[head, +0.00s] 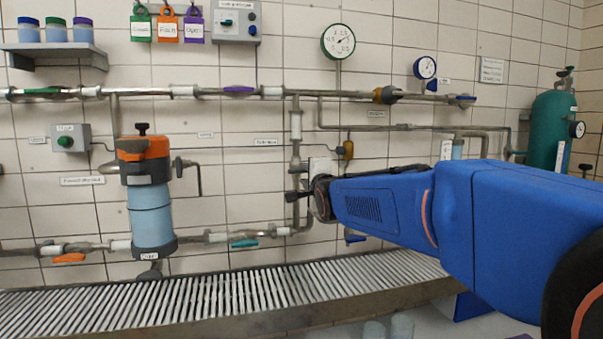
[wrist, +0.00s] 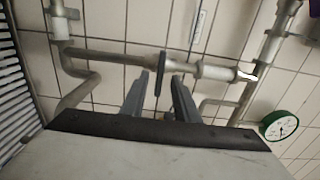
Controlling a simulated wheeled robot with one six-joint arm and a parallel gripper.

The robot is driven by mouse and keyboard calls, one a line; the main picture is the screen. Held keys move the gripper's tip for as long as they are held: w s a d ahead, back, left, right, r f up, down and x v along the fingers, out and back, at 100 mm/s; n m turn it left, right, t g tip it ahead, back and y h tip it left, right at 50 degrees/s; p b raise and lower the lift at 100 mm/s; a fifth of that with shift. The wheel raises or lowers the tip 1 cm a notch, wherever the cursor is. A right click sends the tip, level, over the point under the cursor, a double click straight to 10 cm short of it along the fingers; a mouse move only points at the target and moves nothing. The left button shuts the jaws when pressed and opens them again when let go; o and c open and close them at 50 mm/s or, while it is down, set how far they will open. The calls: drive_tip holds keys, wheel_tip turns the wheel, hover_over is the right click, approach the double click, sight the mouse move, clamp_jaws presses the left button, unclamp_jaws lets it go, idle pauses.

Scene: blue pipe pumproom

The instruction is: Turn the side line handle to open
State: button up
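The side line handle (wrist: 160,74) is a thin dark lever on a grey pipe (wrist: 110,58). In the wrist view it lies across the pipe. My gripper (wrist: 159,82) is open, with one grey finger on each side of the lever and a visible gap to each. I cannot tell how deep the lever sits between the fingers. In the head view my gripper (head: 296,196) is in front of the upright pipe (head: 296,150), below a small label (head: 266,142). The lever is not clear there, near my gripper and wrist.
A green-rimmed gauge (head: 338,42) is above. A teal lever (head: 244,243) is on the lower pipe and a purple lever (head: 239,90) on the upper one. A blue filter housing (head: 152,210) stands left. A slatted grating (head: 180,302) runs below. A green cylinder (head: 551,128) is right.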

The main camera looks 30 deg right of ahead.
sight(303, 172)
drive_tip(key=shift+x, duration=2.6)
drive_tip(key=shift+c, duration=0.7)
clamp_jaws()
